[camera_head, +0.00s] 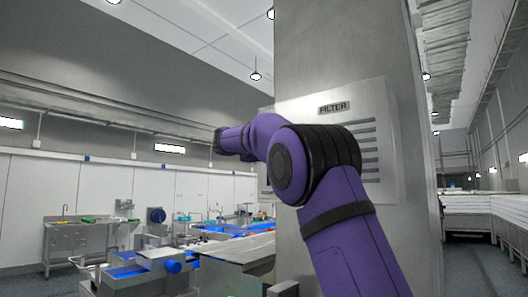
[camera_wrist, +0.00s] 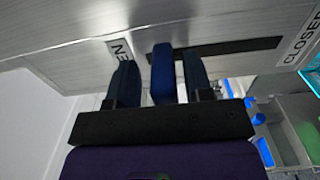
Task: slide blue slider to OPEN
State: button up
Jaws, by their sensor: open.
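The blue slider (camera_wrist: 162,72) stands in a dark slot (camera_wrist: 235,46) on a grey metal panel in the wrist view. It sits at the slot's left end, beside a label partly hidden by a finger, with "EN" readable (camera_wrist: 120,48). The "CLOSED" label (camera_wrist: 299,42) is at the slot's right end. My gripper (camera_wrist: 158,60) is open, with one dark finger on each side of the slider and a narrow gap showing on both sides. In the head view my gripper (camera_head: 218,142) shows small at the arm's far end; the slider cannot be made out there.
A large grey column with a louvred "FILTER" panel (camera_head: 333,107) stands close behind my arm. Machines with blue parts (camera_head: 150,265) and a sink bench (camera_head: 75,238) lie left of it. A floor aisle (camera_head: 475,265) is clear at right.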

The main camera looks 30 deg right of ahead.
jog(key=v, duration=1)
jog(key=shift+a+r, duration=0.1)
jog(key=shift+s, duration=0.1)
jog(key=s+d+f+y, duration=0.3)
jog(key=s+f+y, duration=0.5)
jog(key=s+f, duration=0.55)
jog(key=s+a+f+m+y, duration=0.2)
jog(key=s+a+f+y, duration=0.2)
jog(key=s+f, duration=0.7)
jog(key=s+a+f+m+y, duration=0.2)
jog(key=s+a+f+y, duration=0.3)
jog(key=s+a+f, duration=0.3)
jog(key=s+f, duration=0.4)
jog(key=s, duration=0.4)
jog(key=shift+s+a+f+g, duration=0.2)
jog(key=shift+s+a+g, duration=0.05)
jog(key=shift+s+g, duration=0.15)
jog(key=shift+w, duration=0.1)
